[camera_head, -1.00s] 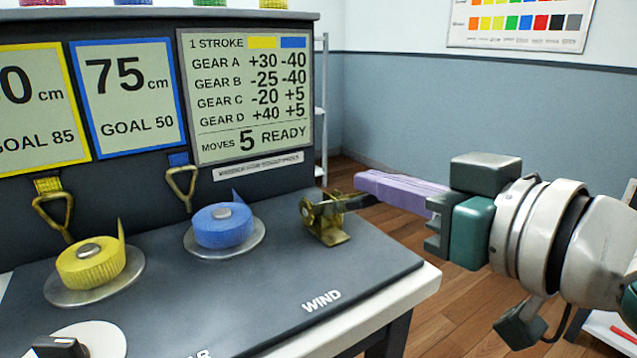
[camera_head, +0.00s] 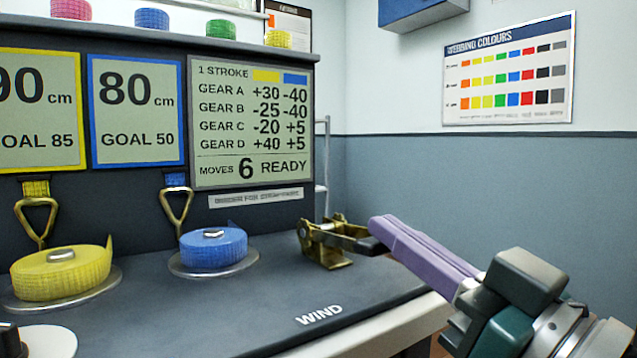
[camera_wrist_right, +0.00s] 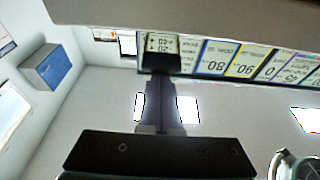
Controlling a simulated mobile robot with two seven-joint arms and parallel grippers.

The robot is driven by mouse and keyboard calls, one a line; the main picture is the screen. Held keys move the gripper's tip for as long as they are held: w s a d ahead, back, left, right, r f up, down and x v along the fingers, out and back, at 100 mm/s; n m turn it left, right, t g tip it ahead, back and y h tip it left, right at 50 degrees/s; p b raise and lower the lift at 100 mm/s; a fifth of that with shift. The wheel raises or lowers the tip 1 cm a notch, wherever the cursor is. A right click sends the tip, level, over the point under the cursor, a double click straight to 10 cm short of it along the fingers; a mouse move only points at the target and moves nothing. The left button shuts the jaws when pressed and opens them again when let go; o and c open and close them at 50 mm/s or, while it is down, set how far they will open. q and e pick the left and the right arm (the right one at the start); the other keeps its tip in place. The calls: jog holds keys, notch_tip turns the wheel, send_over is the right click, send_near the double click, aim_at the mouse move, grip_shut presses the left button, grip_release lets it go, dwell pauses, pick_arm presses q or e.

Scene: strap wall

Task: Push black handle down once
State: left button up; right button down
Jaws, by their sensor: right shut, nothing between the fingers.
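The black handle (camera_head: 371,246) sticks out to the right from the brass ratchet (camera_head: 328,243) at the back right of the dark bench top, roughly level with a slight downward tilt. My right gripper (camera_head: 376,223) is shut and empty. Its purple fingers reach in from the lower right, and their tips are right at the handle's end, over its top; I cannot tell whether they touch. The panel (camera_head: 252,122) reads MOVES 6 READY. The blue-framed display (camera_head: 137,110) reads 80 cm, goal 50; the yellow-framed one (camera_head: 40,110) reads 90 cm, goal 85. My left gripper is out of view.
A yellow strap spool (camera_head: 62,275) and a blue one (camera_head: 213,248) stand on the bench, with brass hooks hanging above them. A dark knob (camera_head: 10,340) is at the lower left. Free air lies right of the bench, before the blue-grey wall.

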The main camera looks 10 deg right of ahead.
jog(key=shift+f, duration=0.3)
jog(key=r+p, duration=0.4)
jog(key=r, duration=0.1)
jog(key=shift+w+p, duration=0.25)
jog(key=shift+p, duration=0.05)
jog(key=v, duration=1)
jog(key=shift+s, duration=0.15)
jog(key=shift+r, duration=0.1)
